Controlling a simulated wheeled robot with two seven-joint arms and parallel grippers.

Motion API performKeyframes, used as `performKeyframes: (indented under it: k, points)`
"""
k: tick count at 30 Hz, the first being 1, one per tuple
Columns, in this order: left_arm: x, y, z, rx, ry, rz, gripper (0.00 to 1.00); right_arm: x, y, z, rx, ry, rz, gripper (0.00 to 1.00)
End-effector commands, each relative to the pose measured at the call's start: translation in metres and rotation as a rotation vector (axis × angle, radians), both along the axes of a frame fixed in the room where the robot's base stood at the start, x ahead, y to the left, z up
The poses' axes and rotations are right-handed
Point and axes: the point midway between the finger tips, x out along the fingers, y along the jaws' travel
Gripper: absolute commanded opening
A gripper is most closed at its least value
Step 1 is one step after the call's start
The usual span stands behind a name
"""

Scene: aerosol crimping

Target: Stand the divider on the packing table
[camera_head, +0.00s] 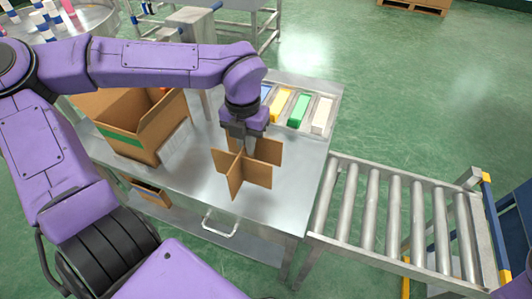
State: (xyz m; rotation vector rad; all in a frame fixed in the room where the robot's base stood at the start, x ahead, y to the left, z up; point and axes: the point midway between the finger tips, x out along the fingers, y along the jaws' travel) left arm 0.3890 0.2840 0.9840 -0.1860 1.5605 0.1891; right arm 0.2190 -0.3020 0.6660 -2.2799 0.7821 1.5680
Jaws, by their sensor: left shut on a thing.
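The brown cardboard divider (257,174), made of crossed panels, is upright at the middle of the metal packing table (280,215). My left gripper (246,147) reaches down from above and is shut on the divider near its centre, where the panels cross. The divider's lower edges are at or very close to the table top; I cannot tell whether they touch. My right gripper is not in view.
An open cardboard box (150,145) with a green stripe stands left of the divider. A tray of coloured items (298,111) lies at the table's back right. A roller conveyor (390,220) adjoins the right side. The table's front right is clear.

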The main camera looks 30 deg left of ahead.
Motion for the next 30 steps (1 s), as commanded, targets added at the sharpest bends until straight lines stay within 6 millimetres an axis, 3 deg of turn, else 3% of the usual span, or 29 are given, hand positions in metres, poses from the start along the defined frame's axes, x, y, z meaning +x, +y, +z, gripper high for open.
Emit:
performKeyframes:
  k: [6,13,18,30]
  points:
    - [0.043,-0.007,-0.040,0.001,0.008,-0.001,0.00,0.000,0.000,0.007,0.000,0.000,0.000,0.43]
    - [0.066,-0.011,-0.068,0.000,0.003,-0.003,0.00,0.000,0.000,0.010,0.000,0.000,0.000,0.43]
    - [0.067,-0.011,-0.095,-0.002,0.003,-0.003,0.00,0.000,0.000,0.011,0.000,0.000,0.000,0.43]
    - [0.067,-0.011,-0.102,-0.002,0.001,-0.003,0.00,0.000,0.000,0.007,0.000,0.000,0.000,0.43]
